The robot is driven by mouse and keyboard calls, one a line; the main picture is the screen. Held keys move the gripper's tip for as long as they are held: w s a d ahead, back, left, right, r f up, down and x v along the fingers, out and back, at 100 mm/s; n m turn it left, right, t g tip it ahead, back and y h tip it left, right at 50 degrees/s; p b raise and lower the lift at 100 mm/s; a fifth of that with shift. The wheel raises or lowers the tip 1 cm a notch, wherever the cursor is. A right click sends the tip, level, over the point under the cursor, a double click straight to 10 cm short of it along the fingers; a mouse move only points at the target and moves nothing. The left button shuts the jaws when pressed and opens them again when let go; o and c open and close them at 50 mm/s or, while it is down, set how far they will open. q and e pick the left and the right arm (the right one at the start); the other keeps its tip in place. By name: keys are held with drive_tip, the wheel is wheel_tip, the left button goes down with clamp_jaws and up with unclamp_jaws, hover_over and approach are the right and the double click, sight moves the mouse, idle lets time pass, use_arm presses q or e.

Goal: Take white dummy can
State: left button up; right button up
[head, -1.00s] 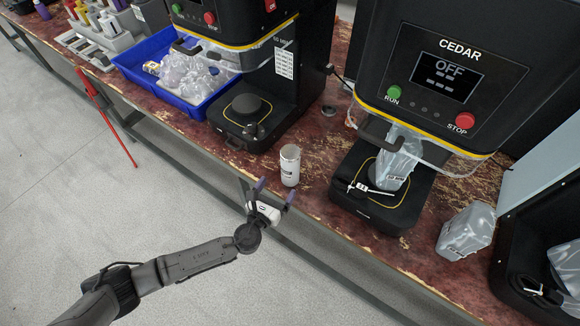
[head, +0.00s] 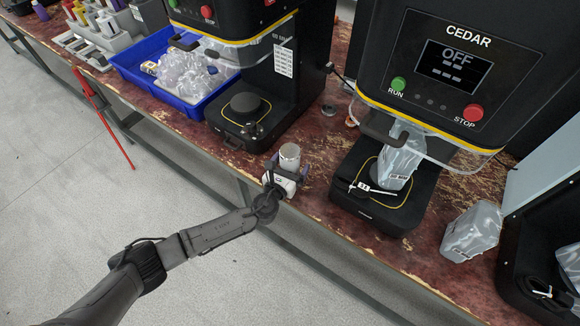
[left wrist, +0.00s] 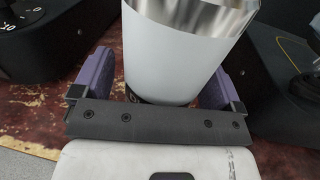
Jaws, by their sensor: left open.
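The white dummy can (head: 289,157) stands upright near the front edge of the table, with a bare metal rim at its top. It fills the upper middle of the left wrist view (left wrist: 180,50). My left gripper (head: 287,167) is open, with its purple fingers on either side of the can. In the left wrist view the left gripper (left wrist: 160,85) shows a gap between the left finger and the can; the right finger is close to the can, and I cannot tell if it touches. The can's lower part is partly hidden by the gripper in the head view.
The CEDAR machine (head: 455,75), its display reading OFF, stands to the right with a bagged item (head: 398,160) on its base. Another black machine (head: 245,120) stands behind left. A blue tray (head: 190,108) holds clear bags. A wrapped container (head: 470,232) stands at the right.

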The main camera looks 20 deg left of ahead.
use_arm(q)
drive_tip(key=c, duration=1.1)
drive_tip(key=shift+r, duration=0.1)
